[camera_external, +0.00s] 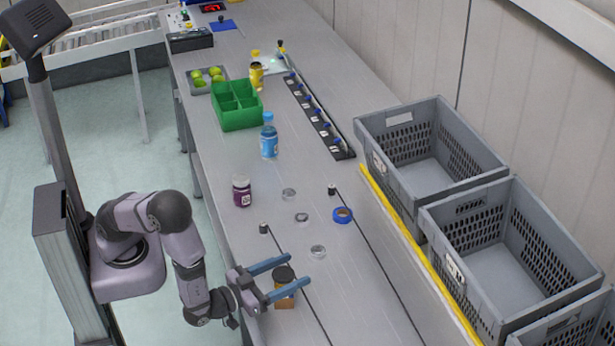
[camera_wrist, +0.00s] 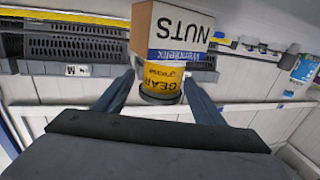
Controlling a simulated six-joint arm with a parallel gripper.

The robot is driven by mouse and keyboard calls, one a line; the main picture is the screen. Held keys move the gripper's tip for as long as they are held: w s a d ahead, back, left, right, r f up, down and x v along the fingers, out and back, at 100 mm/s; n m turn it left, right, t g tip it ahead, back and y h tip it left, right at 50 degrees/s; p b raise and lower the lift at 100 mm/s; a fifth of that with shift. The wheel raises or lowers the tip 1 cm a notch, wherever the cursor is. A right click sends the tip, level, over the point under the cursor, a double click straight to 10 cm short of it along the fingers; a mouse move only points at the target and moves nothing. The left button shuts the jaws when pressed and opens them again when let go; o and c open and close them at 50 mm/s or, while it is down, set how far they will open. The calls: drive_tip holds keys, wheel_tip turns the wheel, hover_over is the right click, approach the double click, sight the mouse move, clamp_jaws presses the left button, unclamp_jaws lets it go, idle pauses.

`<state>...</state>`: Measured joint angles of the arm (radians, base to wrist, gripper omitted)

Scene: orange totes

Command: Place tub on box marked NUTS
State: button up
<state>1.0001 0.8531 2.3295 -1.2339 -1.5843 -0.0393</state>
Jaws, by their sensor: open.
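The tub (camera_external: 284,274) has a dark lid and a yellow label, and it stands on top of the small cardboard box (camera_external: 284,301) near the front of the bench. In the wrist view, which looks upside down, the tub (camera_wrist: 160,77) meets the box marked NUTS (camera_wrist: 178,28), and the two appear to touch. My gripper (camera_external: 297,272) is open, with its two blue fingers on either side of the tub. The wrist view shows gaps between the fingers and the tub. The box's lower part is partly hidden by a finger in the external view.
Grey totes (camera_external: 429,190) stand along the right, behind a yellow rail (camera_external: 415,250). Two dark lines cross the bench.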

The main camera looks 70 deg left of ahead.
drive_tip(key=b+v, duration=0.2)
drive_tip(key=v, duration=0.8)
drive_tip(key=shift+d, duration=0.1)
